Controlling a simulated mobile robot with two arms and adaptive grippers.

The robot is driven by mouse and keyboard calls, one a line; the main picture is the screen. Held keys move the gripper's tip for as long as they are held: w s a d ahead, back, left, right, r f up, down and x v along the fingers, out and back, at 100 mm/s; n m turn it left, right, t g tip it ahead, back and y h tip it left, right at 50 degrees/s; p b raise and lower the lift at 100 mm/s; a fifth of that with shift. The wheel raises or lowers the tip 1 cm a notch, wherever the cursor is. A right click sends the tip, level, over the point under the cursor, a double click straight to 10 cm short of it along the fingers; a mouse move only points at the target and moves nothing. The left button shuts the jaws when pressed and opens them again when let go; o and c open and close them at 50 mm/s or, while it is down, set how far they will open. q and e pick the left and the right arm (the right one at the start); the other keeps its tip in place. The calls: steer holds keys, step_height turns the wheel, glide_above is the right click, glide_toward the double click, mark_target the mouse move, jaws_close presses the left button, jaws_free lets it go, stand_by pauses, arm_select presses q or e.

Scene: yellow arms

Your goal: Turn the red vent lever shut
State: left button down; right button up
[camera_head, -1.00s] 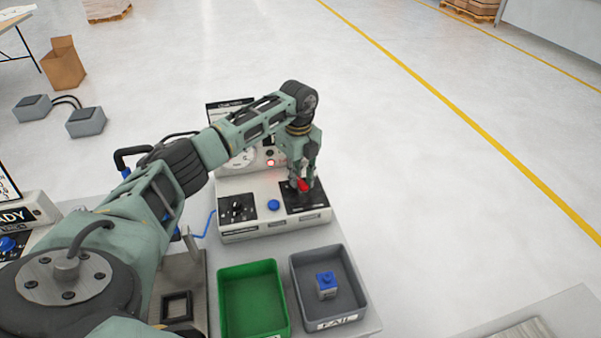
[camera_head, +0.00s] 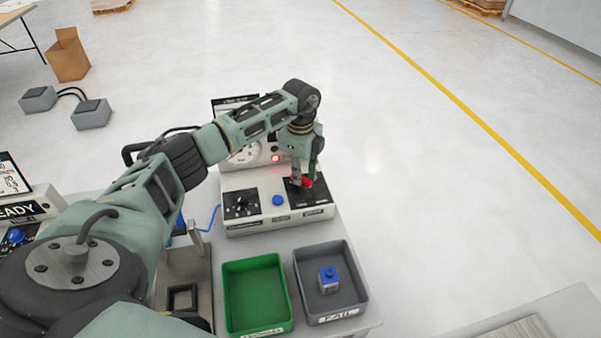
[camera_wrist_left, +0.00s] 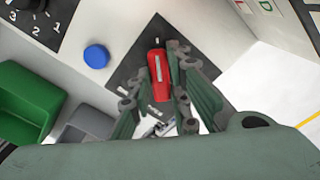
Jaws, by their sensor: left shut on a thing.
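The red vent lever (camera_head: 307,182) sits on a black plate at the right end of the white test panel (camera_head: 262,226). In the left wrist view the red lever (camera_wrist_left: 158,75) lies between the fingers, over the dark plate (camera_wrist_left: 128,68). My left gripper (camera_head: 303,181) points down at the panel and is shut on the lever. In the left wrist view the left gripper (camera_wrist_left: 158,105) has a finger on either side of it. The fingers hide part of the lever in the head view. My right gripper is not in view.
A blue button (camera_head: 278,200) and a black dial plate (camera_head: 240,204) are left of the lever. A red lamp (camera_head: 275,158) glows behind. A green bin (camera_head: 228,298) and a grey bin (camera_head: 312,310) holding a blue-topped block (camera_head: 328,279) stand in front.

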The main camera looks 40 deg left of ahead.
arm_select(q)
steer(key=shift+w+r, duration=0.1)
steer(key=c, duration=1.6)
jaws_free()
steer(key=shift+c, duration=0.2)
step_height(320, 180, up, 12)
